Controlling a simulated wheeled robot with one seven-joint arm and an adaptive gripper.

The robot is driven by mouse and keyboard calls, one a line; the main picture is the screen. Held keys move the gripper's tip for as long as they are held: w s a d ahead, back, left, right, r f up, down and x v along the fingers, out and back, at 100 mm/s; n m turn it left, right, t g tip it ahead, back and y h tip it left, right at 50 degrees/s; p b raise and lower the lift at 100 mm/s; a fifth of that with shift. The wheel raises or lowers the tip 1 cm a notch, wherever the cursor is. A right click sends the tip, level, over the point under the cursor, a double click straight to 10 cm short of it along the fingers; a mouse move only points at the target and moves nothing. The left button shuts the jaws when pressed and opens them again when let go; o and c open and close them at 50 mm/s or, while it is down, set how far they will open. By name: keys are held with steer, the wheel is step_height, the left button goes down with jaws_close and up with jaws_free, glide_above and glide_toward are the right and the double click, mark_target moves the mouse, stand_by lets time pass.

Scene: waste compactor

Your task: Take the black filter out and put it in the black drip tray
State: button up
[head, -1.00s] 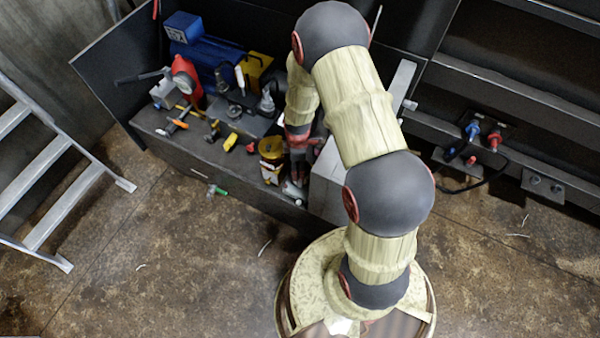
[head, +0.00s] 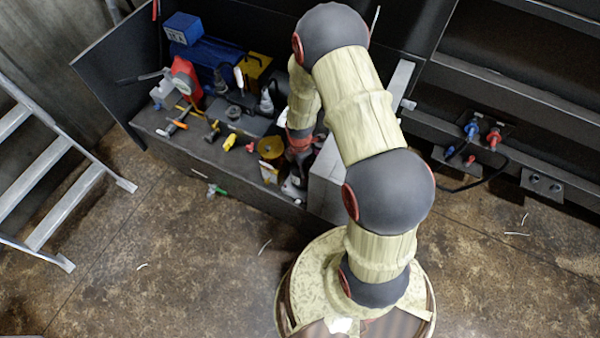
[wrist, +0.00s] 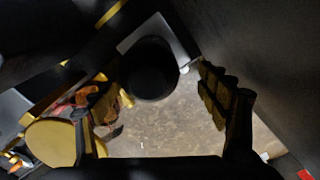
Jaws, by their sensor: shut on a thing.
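In the wrist view a black round part (wrist: 150,68), which looks like the black filter, sits between the fingers of my gripper (wrist: 160,88). The gripper is shut on it, though the contact is too dark to see clearly. The filter cannot be made out there. I cannot tell the black drip tray apart for certain among the dark surfaces.
The dark bench (head: 190,150) holds several tools, a red thing (head: 186,78) and a blue machine (head: 205,58). A grey box (head: 328,180) stands right of my gripper. A ladder (head: 50,170) stands left. The floor (head: 190,270) in front is mostly clear.

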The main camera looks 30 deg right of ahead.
steer(key=o, duration=0.4)
steer(key=shift+s+a, duration=0.1)
steer(key=shift+s, duration=0.35)
steer(key=shift+c, duration=0.2)
steer(key=shift+w, duration=0.2)
steer(key=shift+c, duration=0.4)
